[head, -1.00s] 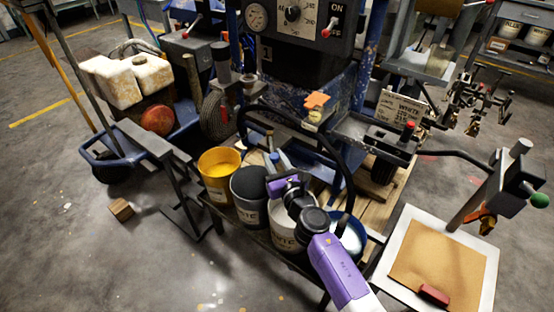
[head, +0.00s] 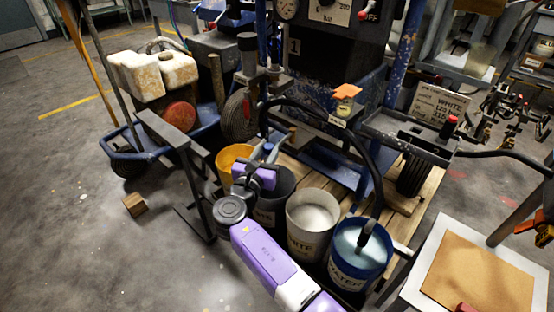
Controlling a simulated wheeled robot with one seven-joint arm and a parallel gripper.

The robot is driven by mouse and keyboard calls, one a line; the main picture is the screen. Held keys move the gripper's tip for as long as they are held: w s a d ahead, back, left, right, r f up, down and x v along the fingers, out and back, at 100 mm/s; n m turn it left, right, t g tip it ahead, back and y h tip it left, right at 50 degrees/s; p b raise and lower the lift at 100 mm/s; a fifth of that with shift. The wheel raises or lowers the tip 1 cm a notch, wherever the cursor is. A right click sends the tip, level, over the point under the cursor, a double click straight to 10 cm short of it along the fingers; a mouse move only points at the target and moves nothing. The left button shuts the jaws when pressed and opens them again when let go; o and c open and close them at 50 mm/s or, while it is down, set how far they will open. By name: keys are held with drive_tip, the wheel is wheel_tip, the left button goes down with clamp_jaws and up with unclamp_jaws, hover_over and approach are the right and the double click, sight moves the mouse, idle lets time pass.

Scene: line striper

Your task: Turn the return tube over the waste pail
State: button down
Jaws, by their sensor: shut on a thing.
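My gripper (head: 262,168), with purple sides, is low over the row of pails. It is shut at a short grey-blue tube (head: 270,150), which I take as the return tube; the grip itself is mostly hidden by my wrist. The dark grey pail (head: 285,184), apparently the waste pail, is just below and right of my gripper, partly covered by my arm; its label is only partly readable. The yellow pail (head: 228,158) stands to its left. I cannot tell exactly which pail the tube's mouth is over.
A white pail (head: 309,222) and a blue pail marked WATER (head: 357,262) stand to the right. A black hose (head: 340,137) arches over the row and down into the blue pail. A grey stand (head: 189,178) is close on the left. Open floor (head: 85,235) lies farther left.

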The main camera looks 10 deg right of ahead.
drive_tip(key=shift+w+a+f+m+g+h+b, duration=0.1)
drive_tip(key=shift+w+a+m+g+h+b, duration=0.2)
drive_tip(key=shift+w+m+g+h+b, duration=0.25)
drive_tip(key=shift+w+a+m+g+h+b, duration=0.25)
drive_tip(key=shift+m+h+b, duration=0.1)
drive_tip(key=shift+h+b, duration=0.4)
drive_tip(key=c, duration=1.1)
unclamp_jaws()
drive_tip(key=p+v, duration=0.2)
drive_tip(key=v, duration=0.5)
drive_tip(key=shift+s+a+p, duration=0.2)
drive_tip(key=shift+s+p, duration=0.15)
drive_tip(key=shift+p, duration=0.05)
